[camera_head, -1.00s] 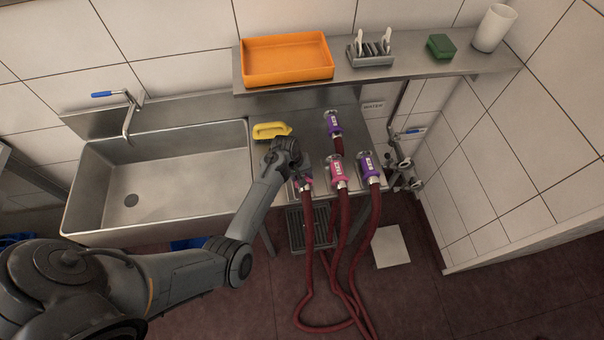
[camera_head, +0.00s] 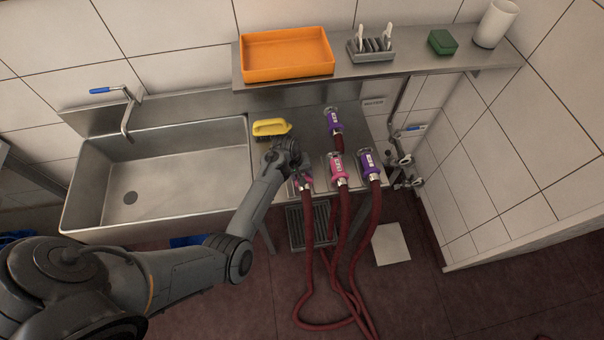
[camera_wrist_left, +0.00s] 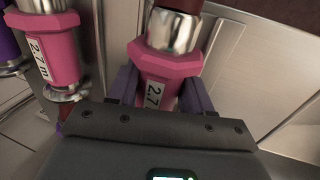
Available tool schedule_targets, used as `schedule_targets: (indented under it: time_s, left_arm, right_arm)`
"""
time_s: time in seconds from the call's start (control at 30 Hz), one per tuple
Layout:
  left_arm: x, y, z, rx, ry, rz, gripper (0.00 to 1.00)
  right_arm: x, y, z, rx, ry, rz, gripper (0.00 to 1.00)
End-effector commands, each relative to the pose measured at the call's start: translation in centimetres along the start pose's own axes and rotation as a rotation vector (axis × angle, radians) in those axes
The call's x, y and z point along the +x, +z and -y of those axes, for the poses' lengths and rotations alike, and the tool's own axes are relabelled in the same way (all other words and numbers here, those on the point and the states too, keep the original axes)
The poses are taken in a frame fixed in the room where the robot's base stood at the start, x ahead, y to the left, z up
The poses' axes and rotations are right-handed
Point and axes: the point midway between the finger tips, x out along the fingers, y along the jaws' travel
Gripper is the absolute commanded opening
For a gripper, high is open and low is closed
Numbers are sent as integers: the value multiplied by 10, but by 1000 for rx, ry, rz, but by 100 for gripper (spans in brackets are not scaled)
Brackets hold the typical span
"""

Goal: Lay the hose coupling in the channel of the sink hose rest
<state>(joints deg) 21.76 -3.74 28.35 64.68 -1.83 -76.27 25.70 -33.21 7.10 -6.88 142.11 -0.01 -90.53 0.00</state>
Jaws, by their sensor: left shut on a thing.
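My left gripper (camera_wrist_left: 159,92) is shut on a pink hose coupling (camera_wrist_left: 160,62) with a silver end and a label starting "2.7", at the front of the steel counter. The head view shows this coupling (camera_head: 305,183) partly behind my wrist, with its dark red hose hanging over the front edge. Whether it touches the counter or a channel is hidden. A second pink coupling (camera_head: 338,167) and a purple one (camera_head: 369,164) lie to its right; another purple one (camera_head: 333,123) lies further back. I cannot make out the sink hose rest clearly. My right gripper is not in view.
A steel sink basin (camera_head: 160,190) is left of the counter. A yellow object (camera_head: 270,127) lies behind my wrist. A shelf above holds an orange tray (camera_head: 287,73), a grey rack (camera_head: 370,58) and a green block (camera_head: 442,42). Hoses (camera_head: 342,230) hang close together in front.

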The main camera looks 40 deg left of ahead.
Motion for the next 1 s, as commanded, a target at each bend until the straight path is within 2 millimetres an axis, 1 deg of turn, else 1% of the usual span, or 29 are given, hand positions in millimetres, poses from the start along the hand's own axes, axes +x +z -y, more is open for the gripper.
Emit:
schedule_targets:
  time_s: [0.03, 0.2, 0.23, 0.6, 0.73, 0.87, 1.0]
  left_arm:
    - [-1, -1, 0, 0, 1, -2, 51]
    - [0, -1, 0, 0, 0, -1, 77]
    - [0, -1, 0, 0, 0, -1, 79]
    - [3, 1, 5, -4, -5, 3, 79]
    - [0, 1, 5, -5, -6, 3, 79]
    - [-14, 0, 4, -5, -5, 2, 79]
    - [-38, -1, 1, -3, -1, -2, 79]
  right_arm:
    - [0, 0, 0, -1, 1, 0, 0]
    - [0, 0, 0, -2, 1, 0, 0]
    - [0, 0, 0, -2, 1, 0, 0]
    - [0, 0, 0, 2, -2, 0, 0]
    - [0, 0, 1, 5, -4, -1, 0]
    - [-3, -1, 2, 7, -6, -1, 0]
    - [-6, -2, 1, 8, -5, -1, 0]
